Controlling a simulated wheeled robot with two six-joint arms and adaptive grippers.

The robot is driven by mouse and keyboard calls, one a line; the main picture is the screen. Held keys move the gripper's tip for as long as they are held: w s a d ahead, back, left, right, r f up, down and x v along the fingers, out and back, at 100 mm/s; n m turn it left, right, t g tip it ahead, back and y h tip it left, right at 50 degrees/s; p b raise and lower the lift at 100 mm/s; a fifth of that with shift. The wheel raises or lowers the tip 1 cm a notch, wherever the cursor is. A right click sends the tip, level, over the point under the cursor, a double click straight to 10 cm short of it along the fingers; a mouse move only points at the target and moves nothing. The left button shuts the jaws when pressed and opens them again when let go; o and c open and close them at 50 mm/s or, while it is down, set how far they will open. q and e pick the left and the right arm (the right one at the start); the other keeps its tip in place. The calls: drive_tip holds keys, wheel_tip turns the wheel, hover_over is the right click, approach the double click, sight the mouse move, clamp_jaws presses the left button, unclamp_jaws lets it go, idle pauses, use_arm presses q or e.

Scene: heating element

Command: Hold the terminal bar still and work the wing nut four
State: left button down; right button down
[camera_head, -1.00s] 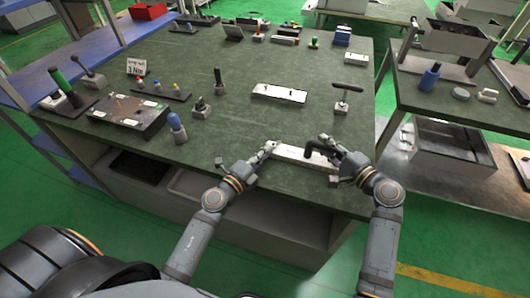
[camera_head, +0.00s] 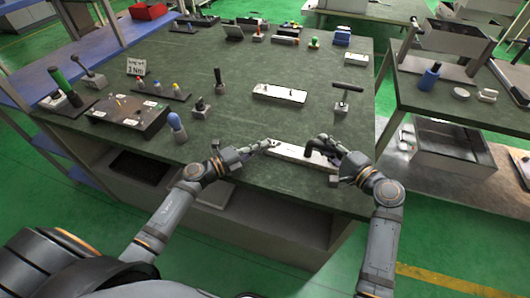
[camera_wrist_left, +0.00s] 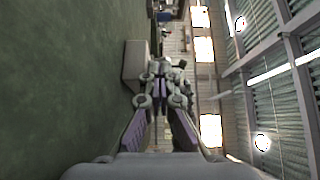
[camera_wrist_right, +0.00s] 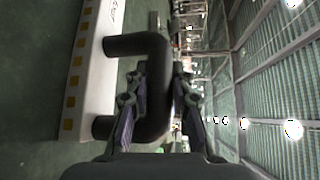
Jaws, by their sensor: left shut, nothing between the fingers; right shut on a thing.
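The white terminal bar (camera_head: 291,151) lies near the table's front edge, with a black U-shaped handle at its right part. In the right wrist view the bar (camera_wrist_right: 92,75) shows a row of yellow squares, and the handle (camera_wrist_right: 152,90) stands between my fingers. My right gripper (camera_head: 326,146) is shut on this handle. My left gripper (camera_head: 267,144) is shut and empty at the bar's left end. In the left wrist view the bar's pale end (camera_wrist_left: 135,65) is just left of the fingertips; I cannot tell if they touch. I cannot make out a wing nut.
A second white bar (camera_head: 280,94) lies farther back, with a black T-handled tool (camera_head: 342,98) to its right. A dark terminal box (camera_head: 128,115) and a blue-topped bottle (camera_head: 176,127) stand at the left. Bare tabletop lies between these and the near bar.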

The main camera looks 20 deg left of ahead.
drive_tip(key=shift+f, duration=0.1)
idle(0.5)
use_arm(q)
drive_tip(key=shift+s, duration=0.4)
drive_tip(key=s, duration=0.3)
drive_tip(key=shift+s+a+f, duration=0.1)
drive_tip(key=shift+s+a, duration=0.1)
drive_tip(key=shift+s, duration=0.2)
drive_tip(key=v, duration=0.8)
drive_tip(key=shift+w+a, duration=0.3)
drive_tip(key=shift+w, duration=0.05)
drive_tip(key=shift+s+a, duration=0.45)
drive_tip(key=shift+a, duration=0.1)
use_arm(e)
drive_tip(key=c, duration=1.1)
unclamp_jaws()
